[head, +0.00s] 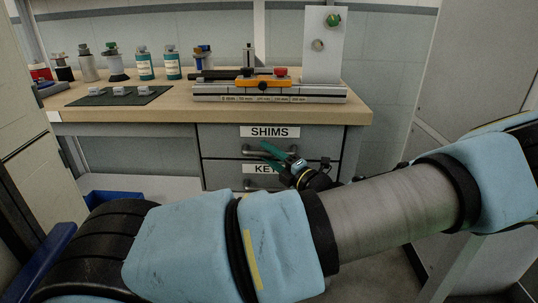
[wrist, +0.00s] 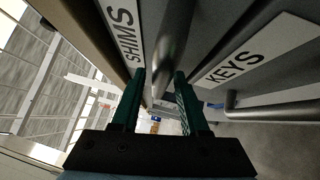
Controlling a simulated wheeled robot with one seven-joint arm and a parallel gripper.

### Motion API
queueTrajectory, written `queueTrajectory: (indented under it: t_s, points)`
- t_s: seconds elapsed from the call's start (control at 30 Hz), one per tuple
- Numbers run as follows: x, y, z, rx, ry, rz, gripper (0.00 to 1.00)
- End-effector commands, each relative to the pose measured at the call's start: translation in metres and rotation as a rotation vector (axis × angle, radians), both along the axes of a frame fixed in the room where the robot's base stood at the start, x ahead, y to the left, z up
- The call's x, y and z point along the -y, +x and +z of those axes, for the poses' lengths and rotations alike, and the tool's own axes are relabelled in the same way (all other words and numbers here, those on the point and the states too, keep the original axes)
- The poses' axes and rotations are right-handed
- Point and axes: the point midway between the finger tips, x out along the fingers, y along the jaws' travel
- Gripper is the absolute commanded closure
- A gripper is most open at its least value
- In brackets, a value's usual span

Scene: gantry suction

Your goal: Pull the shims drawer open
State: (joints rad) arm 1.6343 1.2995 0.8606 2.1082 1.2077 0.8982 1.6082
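The shims drawer (head: 222,140) is the upper grey drawer under the bench, with a SHIMS label (head: 269,132). Its front looks flush with the cabinet, so it appears closed. Its bar handle (head: 250,152) is partly hidden behind my gripper (head: 277,154) in the head view. In the wrist view the green fingers of my gripper (wrist: 160,74) stand apart. The shims handle (wrist: 172,45) runs between them in the picture, with a visible gap on each side. I cannot tell how deep the handle sits between the fingers.
The keys drawer (head: 222,177) is directly below, with its own handle (wrist: 265,107) near the right finger. The bench top (head: 180,104) carries bottles, a dark mat and a metal rail fixture (head: 270,95). A pale panel (head: 455,75) stands at right.

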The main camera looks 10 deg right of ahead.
Motion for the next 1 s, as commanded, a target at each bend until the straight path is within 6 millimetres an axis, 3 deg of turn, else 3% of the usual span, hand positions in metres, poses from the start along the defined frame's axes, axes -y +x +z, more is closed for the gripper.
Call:
queueTrajectory:
  t_s: [0.07,0.37,1.0]
  points:
    - [0.0001,-0.0001,0.0,0.0,0.0,0.0,0.66]
    - [0.0001,-0.0001,-0.0001,0.0,0.0,0.0,1.0]
    - [0.0002,-0.0003,-0.0006,-0.001,-0.001,0.0,1.0]
